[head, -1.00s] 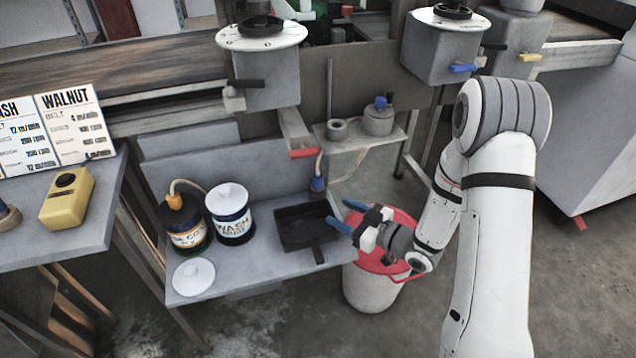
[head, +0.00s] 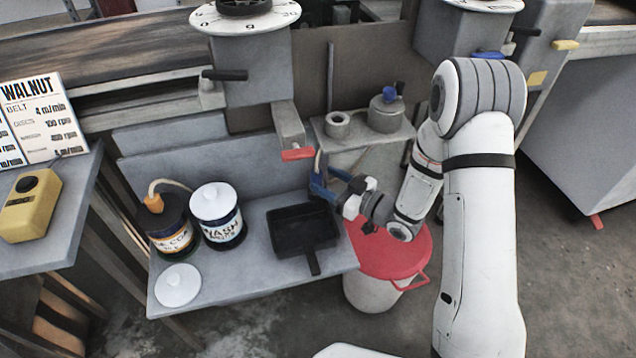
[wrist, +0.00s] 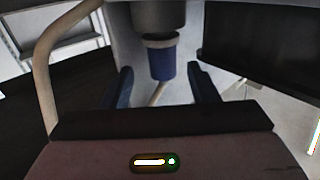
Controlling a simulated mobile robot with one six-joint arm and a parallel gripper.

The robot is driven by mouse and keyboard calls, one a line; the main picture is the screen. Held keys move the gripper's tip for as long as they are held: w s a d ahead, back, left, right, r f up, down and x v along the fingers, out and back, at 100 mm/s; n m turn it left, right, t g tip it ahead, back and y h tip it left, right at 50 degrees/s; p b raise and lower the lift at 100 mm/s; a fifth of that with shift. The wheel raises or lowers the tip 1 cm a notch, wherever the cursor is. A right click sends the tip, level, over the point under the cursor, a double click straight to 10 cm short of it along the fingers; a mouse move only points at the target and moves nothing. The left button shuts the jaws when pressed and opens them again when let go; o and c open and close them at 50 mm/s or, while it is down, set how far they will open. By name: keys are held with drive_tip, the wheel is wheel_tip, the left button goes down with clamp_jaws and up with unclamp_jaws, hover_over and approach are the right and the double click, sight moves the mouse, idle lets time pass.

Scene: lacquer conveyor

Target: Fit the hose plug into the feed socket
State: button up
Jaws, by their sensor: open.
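The hose plug is a blue cylinder (wrist: 161,62) with a dark collar, seen in the wrist view against a dark grey round holder (wrist: 158,15). A tan hose end shows at the plug's other end. My gripper (wrist: 163,88) is open, with one blue finger on each side of the plug in the picture and gaps between; I cannot tell how deep it sits between them. In the head view my gripper (head: 326,182) is at the right back corner of the low bench and mostly hides the plug. I cannot pick out the feed socket for certain.
A black tray (head: 304,232), a white WASH can (head: 217,214), a dark can with an orange plug (head: 166,228) and a white lid (head: 178,285) are on the bench. A red-lidded bucket (head: 390,255) stands below my wrist. A red-tipped lever (head: 297,153) hangs just above my gripper.

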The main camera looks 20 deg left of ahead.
drive_tip(key=shift+w+a, duration=0.15)
drive_tip(key=shift+a, duration=0.4)
drive_tip(key=c, duration=1.1)
drive_tip(key=shift+r, duration=0.15)
